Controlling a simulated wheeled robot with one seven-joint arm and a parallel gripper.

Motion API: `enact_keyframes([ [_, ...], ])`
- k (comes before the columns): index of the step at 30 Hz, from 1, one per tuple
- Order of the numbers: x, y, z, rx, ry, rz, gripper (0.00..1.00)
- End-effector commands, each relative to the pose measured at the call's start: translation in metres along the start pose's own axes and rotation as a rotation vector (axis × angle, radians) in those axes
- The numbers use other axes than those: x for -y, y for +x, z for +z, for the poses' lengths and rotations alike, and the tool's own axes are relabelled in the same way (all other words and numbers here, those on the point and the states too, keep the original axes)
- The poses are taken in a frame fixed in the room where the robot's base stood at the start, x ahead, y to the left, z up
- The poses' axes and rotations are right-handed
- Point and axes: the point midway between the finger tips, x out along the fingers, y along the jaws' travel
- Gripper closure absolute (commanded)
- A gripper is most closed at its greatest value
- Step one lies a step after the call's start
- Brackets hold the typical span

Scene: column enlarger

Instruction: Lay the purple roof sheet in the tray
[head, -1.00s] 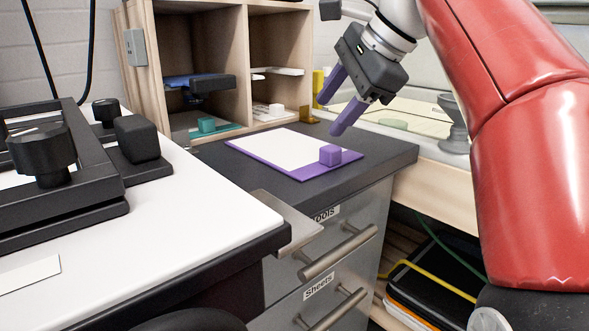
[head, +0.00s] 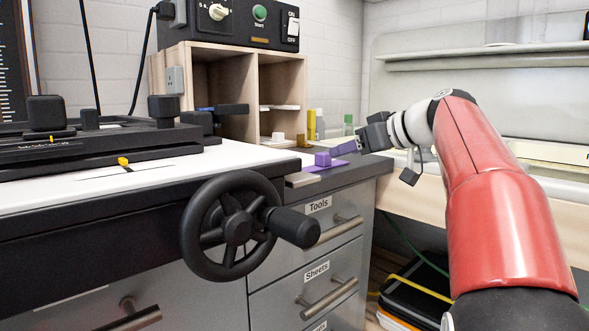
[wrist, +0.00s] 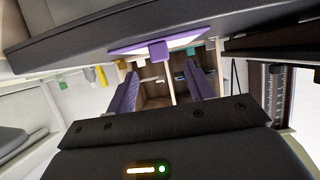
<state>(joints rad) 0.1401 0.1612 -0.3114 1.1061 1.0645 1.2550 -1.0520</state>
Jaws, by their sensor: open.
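The purple roof sheet (head: 328,168) lies flat on the dark countertop, with a raised purple block (head: 323,159) on it. Its pale face shows little at this low angle. The sheet (wrist: 185,39) and block (wrist: 158,50) also show in the wrist view, which is turned over. My gripper (head: 345,150) is open and empty, its purple fingers pointing left close to the block. In the wrist view the block appears between the fingertips of my gripper (wrist: 162,70) but beyond them. A shallow pale yellowish area (head: 540,152) at right looks like a tray, partly hidden by my arm.
A wooden cubby shelf (head: 205,90) stands behind the sheet. A black handwheel (head: 235,228) sticks out at the front, by drawers (head: 318,210) labelled Tools and Sheets. Black equipment (head: 90,140) sits on the white tabletop at left. Small bottles (head: 315,125) stand behind the counter.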

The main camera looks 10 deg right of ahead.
Motion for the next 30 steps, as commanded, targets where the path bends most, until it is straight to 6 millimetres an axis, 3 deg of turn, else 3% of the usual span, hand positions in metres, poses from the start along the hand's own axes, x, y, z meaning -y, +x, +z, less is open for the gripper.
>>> enact_keyframes([
  [11,0.0,0.035,0.0,-0.001,-0.014,-0.001,0.47],
  [18,0.0,0.071,-0.001,-0.001,-0.014,-0.001,0.47],
  [26,0.0,0.077,-0.001,-0.003,-0.013,0.001,0.47],
  [30,0.0,0.077,-0.001,-0.003,-0.013,0.001,0.63],
])
